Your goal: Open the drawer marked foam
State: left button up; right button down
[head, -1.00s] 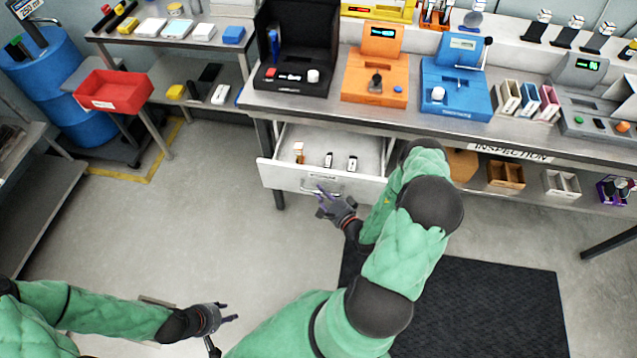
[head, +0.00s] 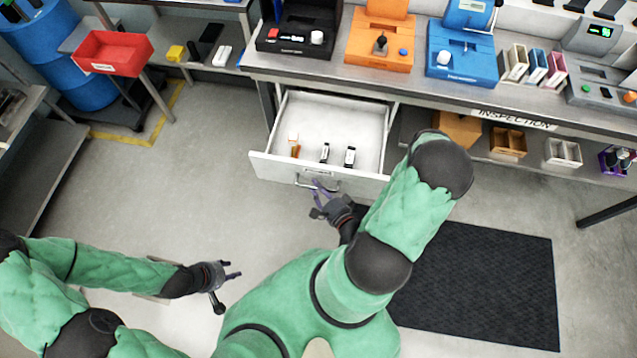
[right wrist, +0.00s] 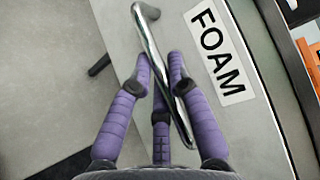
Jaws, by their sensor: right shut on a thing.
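The white drawer (head: 270,169) under the bench stands open, with a few small items inside. In the right wrist view its front carries a FOAM label (right wrist: 219,52) beside a shiny bar handle (right wrist: 166,75). My right gripper (head: 322,191) is at the drawer front, and its purple fingers (right wrist: 160,75) are closed around the handle. My left gripper (head: 229,284) is apart from the drawer, over the floor at the lower left; its fingers look spread and empty.
An orange-tipped item (head: 294,146) and two small black-and-white items lie in the drawer. The bench top (head: 345,80) holds a black case (head: 292,40), an orange device (head: 380,45) and a blue device (head: 458,58). A dark mat (head: 480,285) lies on the floor; floor left of the drawer is clear.

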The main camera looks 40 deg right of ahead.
dwell(0.3)
jog(key=c, duration=1.4)
grip_release()
jog(key=shift+s+a+r, duration=0.15)
jog(key=shift+s+r, duration=0.15)
jog(key=shift+s, duration=1.7)
jog(key=shift+s+a+r, duration=0.1)
jog(key=shift+s+r, duration=0.15)
jog(key=shift+s, duration=1.7)
jog(key=shift+s+a+r, duration=0.15)
jog(key=shift+s+r, duration=0.15)
jog(key=shift+s, duration=1.7)
